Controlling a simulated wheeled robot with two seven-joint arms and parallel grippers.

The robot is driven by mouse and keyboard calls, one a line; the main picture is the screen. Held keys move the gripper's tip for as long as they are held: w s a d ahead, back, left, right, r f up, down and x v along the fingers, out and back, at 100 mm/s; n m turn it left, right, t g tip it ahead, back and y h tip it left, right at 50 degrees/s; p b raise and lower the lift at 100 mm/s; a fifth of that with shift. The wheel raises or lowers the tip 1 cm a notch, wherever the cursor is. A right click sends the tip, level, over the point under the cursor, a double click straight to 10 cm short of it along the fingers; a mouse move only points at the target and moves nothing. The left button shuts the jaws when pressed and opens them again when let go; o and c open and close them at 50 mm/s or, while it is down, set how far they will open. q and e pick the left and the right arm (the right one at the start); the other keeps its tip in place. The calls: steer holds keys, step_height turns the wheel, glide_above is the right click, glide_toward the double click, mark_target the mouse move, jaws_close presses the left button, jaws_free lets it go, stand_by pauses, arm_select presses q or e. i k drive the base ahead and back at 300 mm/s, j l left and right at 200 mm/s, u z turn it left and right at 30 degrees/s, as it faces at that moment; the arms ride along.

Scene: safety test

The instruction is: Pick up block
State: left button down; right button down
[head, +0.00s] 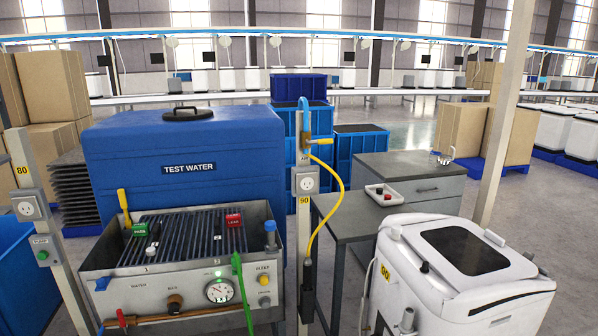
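A green block (140,229) labelled PASS lies on the left of the slatted rack of the metal test bench (262,250). A red block (234,219) labelled LEAK lies on the same rack, farther right. Small dark pieces (152,247) with white parts are also on the rack; I cannot tell what they are. A yellow-handled lever (124,204) stands beside the green block. Neither of my grippers shows in the head view.
A blue TEST WATER tank (187,165) stands behind the bench. A post with an outlet (307,182) and a yellow cable (335,195) rise right of it. A white machine (455,290) stands front right.

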mark_target(233, 221)
steer(key=k+j+u, duration=0.15)
steer(key=u, duration=1.8)
steer(key=l+z, duration=0.1)
steer(key=z, duration=0.4)
steer(key=l+z, duration=0.15)
steer(key=z, duration=0.35)
steer(key=l+z, duration=0.1)
steer(key=z, duration=0.4)
steer(key=i+j+z, duration=0.45)
steer(key=j, duration=0.15)
steer(key=i+j+z, duration=0.2)
steer(key=j+z, duration=0.2)
steer(key=j, duration=0.25)
